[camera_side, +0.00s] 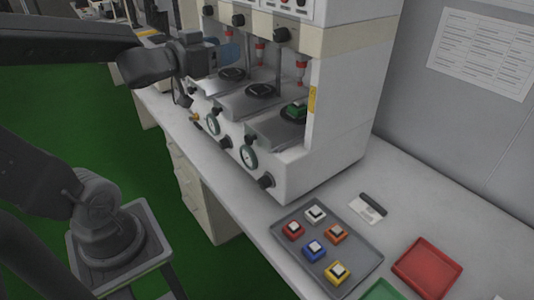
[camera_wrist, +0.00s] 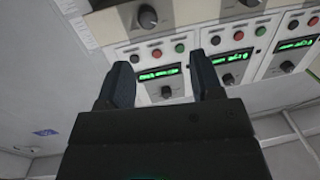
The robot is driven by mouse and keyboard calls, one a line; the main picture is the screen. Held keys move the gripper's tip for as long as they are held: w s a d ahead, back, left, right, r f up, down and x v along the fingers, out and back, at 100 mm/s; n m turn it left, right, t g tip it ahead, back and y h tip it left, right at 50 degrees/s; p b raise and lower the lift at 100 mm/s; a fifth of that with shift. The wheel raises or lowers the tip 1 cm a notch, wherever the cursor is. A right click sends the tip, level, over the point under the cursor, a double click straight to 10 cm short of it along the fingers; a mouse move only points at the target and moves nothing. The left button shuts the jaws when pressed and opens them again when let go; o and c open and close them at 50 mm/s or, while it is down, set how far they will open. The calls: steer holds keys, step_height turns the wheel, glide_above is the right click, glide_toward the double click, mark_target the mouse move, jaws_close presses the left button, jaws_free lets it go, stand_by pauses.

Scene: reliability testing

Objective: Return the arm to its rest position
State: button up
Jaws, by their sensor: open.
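My arm reaches in from the left of the side view, and my gripper (camera_side: 226,55) is up in front of the left part of the white test machine (camera_side: 345,110). In the wrist view my gripper (camera_wrist: 163,88) has its two dark fingers apart with nothing between them. Behind the fingers are the machine's control panels (camera_wrist: 190,58) with green displays, buttons and knobs. In the side view the fingers are small and partly merge with the machine behind them.
A green block (camera_side: 295,110) sits on the machine's right station. A grey tray (camera_side: 290,262) with several coloured blocks, a red tray (camera_side: 427,268) and a green tray (camera_side: 382,290) stand on the bench at the front right. Green floor (camera_side: 70,130) lies left of the bench.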

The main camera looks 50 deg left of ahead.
steer(key=s+d+f+m+g+h, duration=0.1)
steer(key=s+d+f+g+h, duration=0.1)
steer(key=s+d+f+g, duration=0.7)
steer(key=s+d+g, duration=0.2)
steer(key=s, duration=0.1)
steer(key=shift+s+d+f+g, duration=0.25)
steer(key=shift+s+d+g, duration=0.05)
steer(key=shift+d, duration=0.1)
